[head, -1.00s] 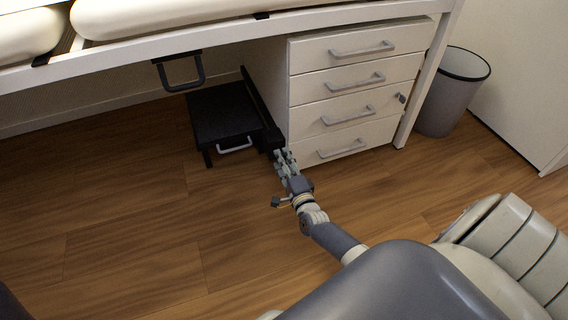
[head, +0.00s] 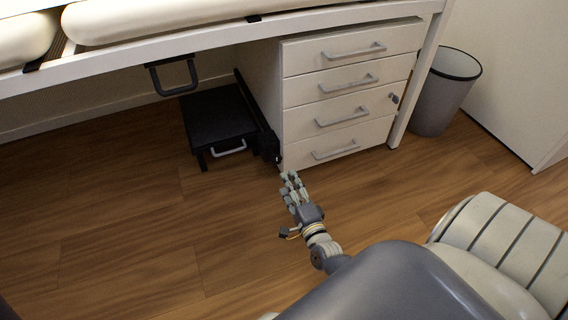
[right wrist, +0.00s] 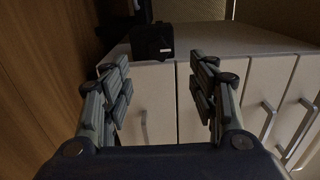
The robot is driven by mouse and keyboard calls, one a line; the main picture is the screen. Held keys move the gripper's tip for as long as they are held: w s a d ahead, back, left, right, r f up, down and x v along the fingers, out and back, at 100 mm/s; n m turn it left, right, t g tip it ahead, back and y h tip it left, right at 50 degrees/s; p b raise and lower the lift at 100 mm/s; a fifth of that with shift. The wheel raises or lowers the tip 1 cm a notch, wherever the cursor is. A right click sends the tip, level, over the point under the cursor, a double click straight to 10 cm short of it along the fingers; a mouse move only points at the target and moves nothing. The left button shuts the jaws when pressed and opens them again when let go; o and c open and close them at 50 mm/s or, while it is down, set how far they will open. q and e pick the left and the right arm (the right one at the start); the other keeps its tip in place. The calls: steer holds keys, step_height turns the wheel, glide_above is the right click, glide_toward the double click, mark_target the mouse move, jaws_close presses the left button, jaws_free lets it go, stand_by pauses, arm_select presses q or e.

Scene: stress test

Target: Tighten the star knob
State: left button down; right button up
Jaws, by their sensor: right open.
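I cannot make out the star knob for certain. A black block (head: 270,147) sits at the near end of a black rail (head: 253,112) beside the drawer cabinet; a small dark part is at its lower corner. In the right wrist view a black block (right wrist: 152,42) with a small white label shows ahead, between and beyond the fingers. My right gripper (head: 289,180) is open and empty, just short of the block and apart from it. It also shows in the right wrist view (right wrist: 163,85), with its fingers wide apart. My left gripper is not in view.
The white drawer cabinet (head: 350,58) stands right of the rail, under a white bed frame (head: 215,41). A black step-like platform (head: 217,113) with a grey handle is left of the rail. A grey bin (head: 443,95) stands at the right. The wooden floor (head: 130,225) is clear.

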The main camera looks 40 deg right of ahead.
steer(key=shift+v, duration=1.4)
